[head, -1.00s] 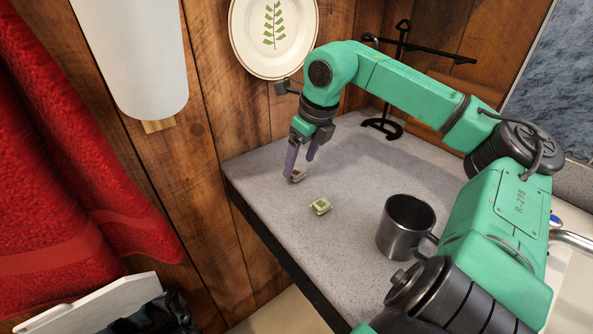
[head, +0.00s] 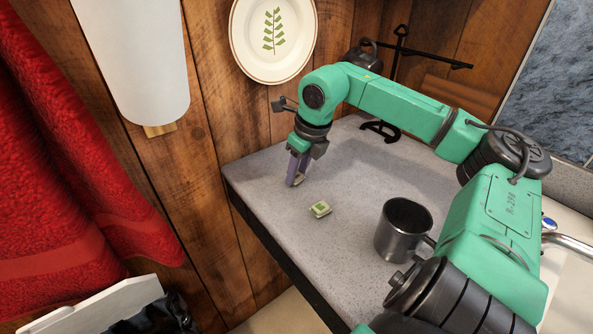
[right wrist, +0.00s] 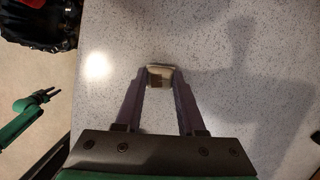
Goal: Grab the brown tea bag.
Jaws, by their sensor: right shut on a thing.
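My right gripper (head: 297,183) is low over the left part of the grey counter, pointing down. Its fingers are shut on the brown tea bag, a small pale packet with a brown patch. In the right wrist view the brown tea bag (right wrist: 160,76) sits between the fingertips (right wrist: 160,83). In the head view the fingers hide most of it, and I cannot tell whether it touches the counter. My left gripper (right wrist: 50,95) shows small at the left of the right wrist view; its opening is too small to judge.
A green tea bag (head: 320,209) lies on the speckled grey counter (head: 330,255), just right of and nearer than my right gripper. A metal mug (head: 392,240) stands farther right. A black metal stand (head: 400,45) is behind my arm. A plate (head: 272,40) hangs on the wood wall.

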